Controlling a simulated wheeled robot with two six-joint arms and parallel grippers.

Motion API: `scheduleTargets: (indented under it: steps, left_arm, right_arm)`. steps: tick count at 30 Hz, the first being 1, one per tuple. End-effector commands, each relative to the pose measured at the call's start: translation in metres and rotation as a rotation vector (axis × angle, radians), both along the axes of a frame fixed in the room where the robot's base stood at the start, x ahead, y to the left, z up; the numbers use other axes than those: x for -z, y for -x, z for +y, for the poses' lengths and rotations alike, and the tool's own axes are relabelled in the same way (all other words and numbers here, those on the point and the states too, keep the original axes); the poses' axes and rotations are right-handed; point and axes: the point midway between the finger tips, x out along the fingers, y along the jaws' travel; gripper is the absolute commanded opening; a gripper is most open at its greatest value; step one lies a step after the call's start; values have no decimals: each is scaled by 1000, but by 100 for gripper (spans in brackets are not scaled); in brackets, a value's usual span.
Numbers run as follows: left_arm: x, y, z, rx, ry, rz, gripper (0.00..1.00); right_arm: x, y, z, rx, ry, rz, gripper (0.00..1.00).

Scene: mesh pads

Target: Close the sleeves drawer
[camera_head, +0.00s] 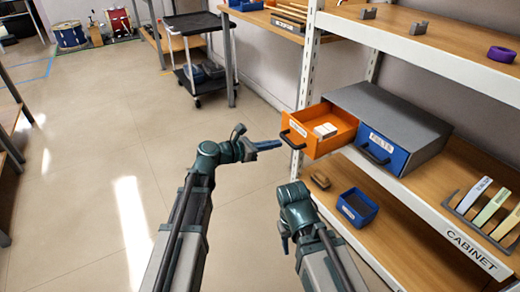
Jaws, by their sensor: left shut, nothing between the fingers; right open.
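An orange drawer (312,147) is pulled out of the grey cabinet (388,108) on the shelf. It has a dark handle (292,139) and a small label on its front that is too small to read surely. White items (325,130) lie in it. Beside it, a blue drawer (382,148) with a label and handle is shut. My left gripper (272,145) is shut and empty, just left of the orange drawer's front; I cannot tell whether it touches. My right gripper (284,241) is open, lower, left of the lower shelf; its fingers are partly hidden by the wrist.
A blue bin (357,207) and a brown object (320,181) stand on the lower shelf. A white shelf post (309,65) rises behind the orange drawer. A rack of coloured pieces (489,210) stands right of the cabinet.

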Motion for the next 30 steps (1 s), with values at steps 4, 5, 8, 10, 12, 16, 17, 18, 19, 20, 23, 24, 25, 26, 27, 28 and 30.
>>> scheduleTargets:
  steps: [4,5,8,10,12,16,17,18,19,20,23,24,25,26,27,28,30]
  left_arm:
    - [4,-9,-13,2,0,0,0]
    - [4,-10,-14,1,0,0,0]
    - [5,-12,-17,0,0,0,0]
    - [5,-13,-18,0,0,0,0]
    - [5,-13,-18,0,0,0,0]
    - [5,-13,-18,0,0,0,0]
    - [5,-13,-18,0,0,0,0]
    - [5,-13,-18,0,0,0,0]
    - [5,-13,-18,0,0,0,0]
    - [5,-13,-18,0,0,0,0]
    - [5,-16,-22,1,0,-1,0]
    - [5,-18,-24,2,0,0,0]
    - [5,-20,-27,2,0,0,0]
    - [5,-22,-31,3,0,0,0]
    - [5,-26,-36,3,0,0,0]
    - [5,-30,-40,3,0,0,0]
    - [5,-39,-53,4,0,0,0]
  right_arm:
    - [4,0,0,1,0,0,50]
    - [4,0,0,1,0,0,50]
    - [5,0,0,1,0,0,50]
    - [5,0,0,1,0,0,50]
    - [5,0,0,1,0,0,50]
    - [5,0,0,1,0,0,50]
    - [5,0,0,1,0,0,50]
    - [5,0,0,1,0,0,50]
    - [5,0,0,1,0,0,50]
    - [5,0,0,1,0,0,50]
    - [5,0,0,1,0,0,50]
    - [5,0,0,1,0,0,50]
    - [5,0,0,1,0,0,50]
    - [5,0,0,1,0,0,50]
    - [5,0,0,1,0,0,50]
    - [5,0,0,1,0,0,50]
    - [5,0,0,1,0,0,50]
